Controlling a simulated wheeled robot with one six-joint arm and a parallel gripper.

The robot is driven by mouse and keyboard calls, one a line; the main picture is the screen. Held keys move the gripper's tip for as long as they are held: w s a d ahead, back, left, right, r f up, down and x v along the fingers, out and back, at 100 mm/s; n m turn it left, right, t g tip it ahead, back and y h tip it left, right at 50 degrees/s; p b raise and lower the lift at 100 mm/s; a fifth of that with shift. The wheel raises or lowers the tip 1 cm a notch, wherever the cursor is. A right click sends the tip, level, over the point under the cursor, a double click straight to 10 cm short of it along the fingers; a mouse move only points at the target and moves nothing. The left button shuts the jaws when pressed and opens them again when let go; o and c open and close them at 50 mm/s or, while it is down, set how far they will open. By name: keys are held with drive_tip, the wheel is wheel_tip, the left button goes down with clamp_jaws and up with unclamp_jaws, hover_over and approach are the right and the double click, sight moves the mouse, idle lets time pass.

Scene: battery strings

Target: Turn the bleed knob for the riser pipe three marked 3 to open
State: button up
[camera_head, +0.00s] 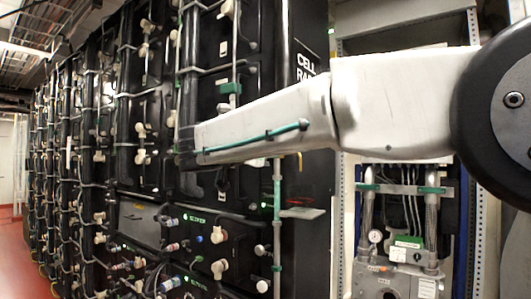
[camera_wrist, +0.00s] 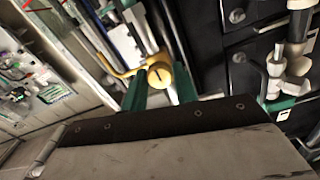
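A yellow brass knob (camera_wrist: 160,75) with a dark slot or mark on its face shows in the wrist view, with a bent yellow lever or pipe at its left. My gripper (camera_wrist: 160,86) has two green fingers, one on each side of the knob. Their tips are close to its sides; I cannot tell whether they press on it. In the head view my arm reaches left across the racks, and the knob cannot be made out there. No number 3 is readable, so I cannot tell which riser this knob belongs to.
Black battery racks (camera_head: 95,140) line the left, with many pale valves and hoses. A panel with a gauge (camera_head: 375,237) and two clear pipes stands at the right. In the wrist view, a white valve (camera_wrist: 276,70) sits right of the knob, and thin pipes run behind it.

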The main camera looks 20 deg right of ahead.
drive_tip(key=shift+n, duration=17.9)
drive_tip(key=o, duration=1)
drive_tip(key=shift+c, duration=0.2)
drive_tip(key=shift+s+a, duration=0.1)
